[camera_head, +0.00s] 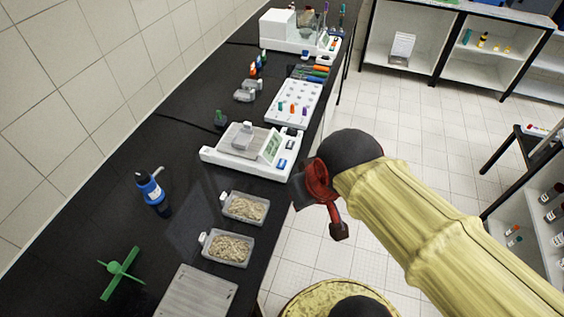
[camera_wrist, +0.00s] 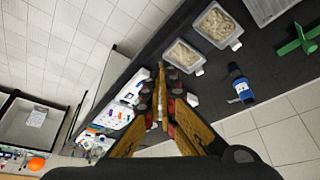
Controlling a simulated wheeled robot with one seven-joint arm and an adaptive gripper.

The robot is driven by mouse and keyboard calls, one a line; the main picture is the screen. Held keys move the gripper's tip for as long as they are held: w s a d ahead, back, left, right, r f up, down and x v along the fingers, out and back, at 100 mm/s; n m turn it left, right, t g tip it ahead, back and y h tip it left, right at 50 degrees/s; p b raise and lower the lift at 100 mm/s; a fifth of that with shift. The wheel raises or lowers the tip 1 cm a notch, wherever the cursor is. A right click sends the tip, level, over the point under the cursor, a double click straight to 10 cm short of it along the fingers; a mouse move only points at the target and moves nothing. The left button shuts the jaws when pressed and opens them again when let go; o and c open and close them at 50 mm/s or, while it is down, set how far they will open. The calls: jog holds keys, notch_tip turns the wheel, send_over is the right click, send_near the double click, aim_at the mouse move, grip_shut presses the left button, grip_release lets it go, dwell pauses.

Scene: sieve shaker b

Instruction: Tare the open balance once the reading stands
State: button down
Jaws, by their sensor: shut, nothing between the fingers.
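The open balance (camera_head: 222,158) is a white unit on the black bench in the head view, with a grey block (camera_head: 243,135) on its pan. Its greenish display (camera_head: 271,148) is too small to read. Blue keys (camera_head: 281,163) sit at its right end. In the wrist view the balance (camera_wrist: 131,88) is partly hidden behind my fingers. My gripper (camera_head: 320,190) is shut and empty, beside the balance's right end in the head view. In the wrist view my gripper's fingers (camera_wrist: 161,78) are together. I cannot tell its height above the keys.
Two grain trays (camera_head: 244,208) (camera_head: 228,247), a blue bottle (camera_head: 152,192), a green cross-shaped piece (camera_head: 121,272) and a grey plate (camera_head: 196,292) lie nearer. A white rack (camera_head: 294,103) and another white instrument (camera_head: 300,32) stand farther back. Open floor lies right of the bench.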

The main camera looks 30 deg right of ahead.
jog(key=w+d+f+n+h+p, duration=0.2)
jog(key=w+d+f+p, duration=0.3)
jog(key=w+d, duration=0.5)
jog(key=w+d+f+n+h+p, duration=0.2)
jog(key=w+d+f+p, duration=0.3)
jog(key=d, duration=0.9)
jog(key=w+a+f+n+t+y, duration=0.2)
jog(key=w+a+f+n+y, duration=0.15)
jog(key=w+n, duration=0.45)
jog(key=w+a+r+n+y, duration=0.1)
jog(key=w+a+y, duration=0.1)
jog(key=a, duration=0.3)
jog(key=w+a+r+n+t+y, duration=0.1)
jog(key=w+a+n+y, duration=0.1)
jog(key=a, duration=0.4)
jog(key=shift+w+r+y, duration=0.15)
jog(key=shift+w+y, duration=0.4)
jog(key=shift+w, duration=0.15)
